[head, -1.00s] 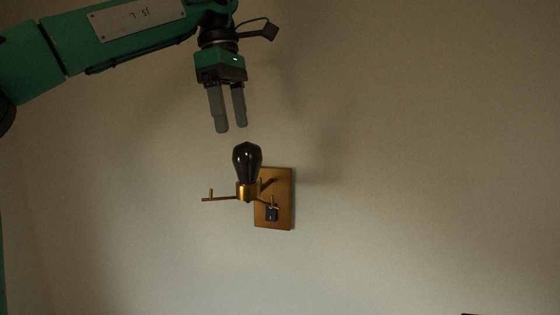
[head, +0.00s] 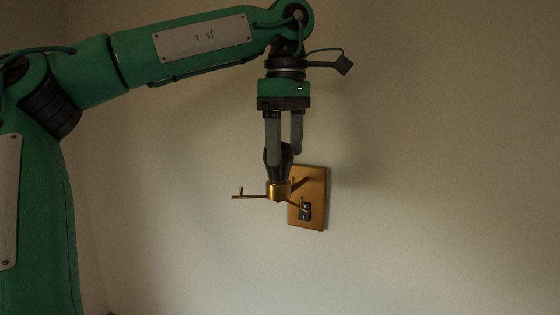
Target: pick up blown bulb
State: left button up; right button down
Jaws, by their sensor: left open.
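The dark blown bulb (head: 285,170) stands upright in the brass socket (head: 278,191) of a wall lamp. My left gripper (head: 285,153) points straight down over it from above. Its two grey fingers are open and reach down around the bulb, one in front on the left and one on the right. The fingers hide much of the bulb's upper part. I cannot tell whether either finger touches the glass. My right gripper does not show.
A thin brass arm (head: 247,196) sticks out to the left, and a small dark switch (head: 305,211) sits below. The wall around is bare.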

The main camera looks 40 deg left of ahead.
aim_at(280, 172)
pick_arm(q)
jog(key=shift+s+a+f, duration=0.1)
jog(key=shift+s+f, duration=0.1)
jog(key=f+p, duration=0.1)
jog(key=f, duration=0.1)
jog(key=f+p, duration=0.1)
jog(key=f, duration=0.1)
jog(key=shift+s+a+p, duration=0.15)
jog(key=shift+a+p, duration=0.1)
jog(key=shift+p, duration=0.1)
jog(key=shift+f, duration=0.25)
jog(key=shift+c, duration=0.2)
jog(key=c, duration=1)
jog(key=shift+o, duration=0.2)
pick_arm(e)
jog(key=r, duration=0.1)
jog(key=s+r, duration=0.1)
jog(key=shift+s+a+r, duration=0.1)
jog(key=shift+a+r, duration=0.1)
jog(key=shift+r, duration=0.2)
